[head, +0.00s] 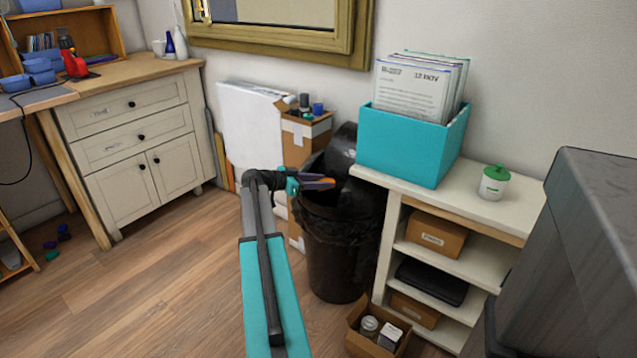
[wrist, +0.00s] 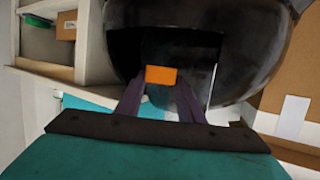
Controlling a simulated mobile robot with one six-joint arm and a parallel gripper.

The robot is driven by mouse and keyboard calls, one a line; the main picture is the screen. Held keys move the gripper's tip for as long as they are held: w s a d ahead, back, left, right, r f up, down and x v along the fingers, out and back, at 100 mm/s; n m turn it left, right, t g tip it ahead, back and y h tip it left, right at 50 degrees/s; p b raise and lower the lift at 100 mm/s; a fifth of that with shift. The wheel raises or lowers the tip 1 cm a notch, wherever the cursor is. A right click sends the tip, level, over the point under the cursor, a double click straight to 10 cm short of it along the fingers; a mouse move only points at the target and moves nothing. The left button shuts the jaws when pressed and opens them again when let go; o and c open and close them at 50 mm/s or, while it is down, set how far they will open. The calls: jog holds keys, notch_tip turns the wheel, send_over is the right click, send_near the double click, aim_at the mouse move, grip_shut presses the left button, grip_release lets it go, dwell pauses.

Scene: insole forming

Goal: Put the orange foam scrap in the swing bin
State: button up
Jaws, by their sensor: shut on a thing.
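The orange foam scrap (wrist: 161,75) is a small block between the tips of my two purple fingers in the wrist view. My gripper (head: 323,183) is shut on it and reaches out over the bin in the head view, where the scrap shows only as a bit of orange. The swing bin (head: 338,255) is black, with a bag around its upper part and a dark lid (head: 343,147) standing up at the back. In the wrist view the scrap lies in front of the bin's dark opening (wrist: 125,50). How far it is above or inside the rim I cannot tell.
A white shelf (head: 480,205) with a teal file box (head: 405,145) stands close right of the bin. Tall cardboard boxes (head: 305,135) stand behind it. An open carton (head: 358,340) lies on the floor in front. The floor at left is mostly clear.

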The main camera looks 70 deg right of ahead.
jog(key=shift+f+b, duration=1.2)
jog(key=shift+f, duration=0.55)
jog(key=o, duration=1.1)
jog(key=shift+w+a, duration=0.1)
jog(key=p+v, duration=0.1)
jog(key=v, duration=1.2)
jog(key=shift+w+a+r+p, duration=0.15)
jog(key=shift+a+p, duration=0.05)
jog(key=shift+p, duration=0.2)
jog(key=shift+w, duration=0.1)
